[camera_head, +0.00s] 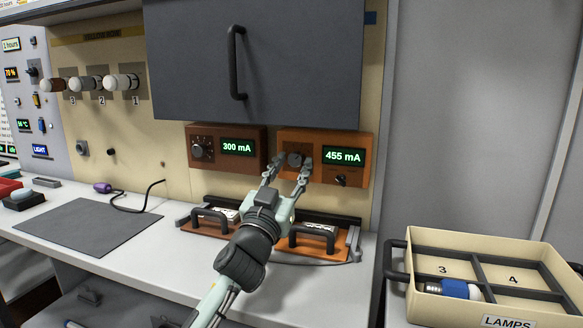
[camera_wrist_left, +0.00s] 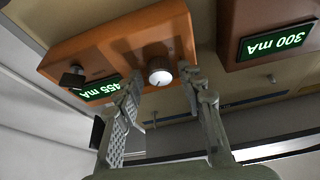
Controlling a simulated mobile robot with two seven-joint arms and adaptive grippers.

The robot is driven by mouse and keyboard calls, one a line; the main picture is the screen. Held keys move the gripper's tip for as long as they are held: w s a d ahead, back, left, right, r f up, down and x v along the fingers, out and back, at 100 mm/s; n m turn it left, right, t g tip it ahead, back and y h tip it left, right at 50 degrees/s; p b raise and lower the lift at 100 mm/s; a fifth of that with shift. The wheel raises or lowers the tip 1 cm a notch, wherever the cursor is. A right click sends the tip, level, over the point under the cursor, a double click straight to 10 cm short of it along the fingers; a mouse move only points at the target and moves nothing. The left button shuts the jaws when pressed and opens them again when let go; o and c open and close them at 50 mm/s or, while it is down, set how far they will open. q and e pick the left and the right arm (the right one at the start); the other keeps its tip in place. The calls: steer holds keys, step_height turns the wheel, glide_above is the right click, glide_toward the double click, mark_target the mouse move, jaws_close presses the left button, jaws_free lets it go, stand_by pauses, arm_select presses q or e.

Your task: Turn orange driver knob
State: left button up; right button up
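The orange driver (camera_head: 324,170) is mounted on the beige wall and its green display reads 455 mA. Its round knob (camera_head: 295,159) is on the left of its face, and a small black switch (camera_head: 341,180) sits below the display. In the left wrist view the knob (camera_wrist_left: 160,71) is silver-grey and the driver (camera_wrist_left: 120,42) appears upside down. My left gripper (camera_head: 287,170) is open in front of the driver, one finger on each side of the knob. Whether a fingertip touches the knob I cannot tell. My right gripper is not in view.
A brown-red driver (camera_head: 228,160) reading 300 mA is just to the left. A dark cabinet door (camera_head: 258,70) hangs above. Below are orange fixtures with black handles (camera_head: 313,237). A lamp crate (camera_head: 507,308) is at right; a grey mat (camera_head: 88,224) lies on the bench at left.

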arm_select(q)
jaws_close()
steer(key=shift+n, duration=0.3)
